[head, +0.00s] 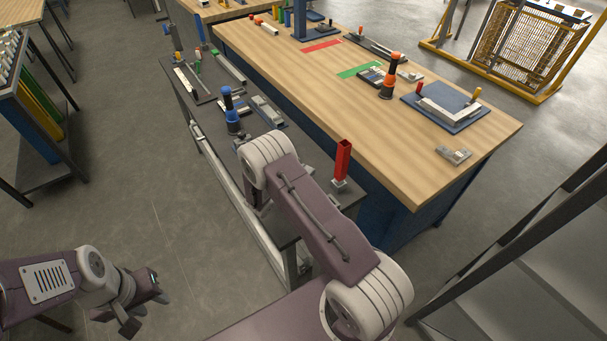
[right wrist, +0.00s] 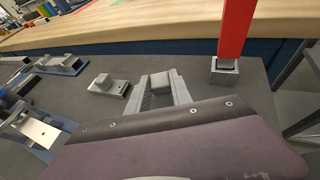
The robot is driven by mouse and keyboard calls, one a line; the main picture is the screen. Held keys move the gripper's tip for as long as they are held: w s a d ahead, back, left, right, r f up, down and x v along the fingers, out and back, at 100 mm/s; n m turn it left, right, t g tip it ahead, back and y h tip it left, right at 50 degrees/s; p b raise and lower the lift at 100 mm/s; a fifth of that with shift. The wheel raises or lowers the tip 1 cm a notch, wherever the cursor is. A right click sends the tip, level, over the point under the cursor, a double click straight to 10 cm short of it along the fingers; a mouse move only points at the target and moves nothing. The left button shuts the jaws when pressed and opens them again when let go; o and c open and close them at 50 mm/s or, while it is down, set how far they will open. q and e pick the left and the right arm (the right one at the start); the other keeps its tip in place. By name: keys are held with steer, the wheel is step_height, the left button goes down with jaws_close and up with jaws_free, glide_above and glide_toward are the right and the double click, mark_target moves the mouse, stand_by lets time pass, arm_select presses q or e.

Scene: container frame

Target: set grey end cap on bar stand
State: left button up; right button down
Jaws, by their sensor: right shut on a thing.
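A red bar (head: 343,160) stands upright in a grey bar stand (head: 341,184) at the near end of the dark side table. In the right wrist view the red bar (right wrist: 236,28) and the stand (right wrist: 224,72) are at upper right. My right gripper (right wrist: 161,92) is shut on a small grey block, seemingly the grey end cap (right wrist: 160,82), left of the stand and apart from it. In the head view my forearm hides this gripper and the cap. My left gripper (head: 143,304) is at lower left over the floor, its jaws apart and empty.
A grey fixture with a block (right wrist: 107,86) lies left of my right gripper. A blue-and-black tool (head: 231,112) and a grey fixture (head: 268,110) stand further along the dark table (head: 205,112). The wooden workbench (head: 440,125) runs behind. The tabletop between gripper and stand looks clear.

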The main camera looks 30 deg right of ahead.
steer(key=shift+s+f, duration=0.1)
steer(key=shift+f, duration=1.5)
steer(key=c, duration=1.1)
jaws_free()
steer(key=shift+c, duration=0.2)
steer(key=shift+r, duration=0.35)
steer(key=b+v, duration=0.1)
steer(key=v, duration=1)
steer(key=shift+s+a+r, duration=0.2)
steer(key=shift+a, duration=0.15)
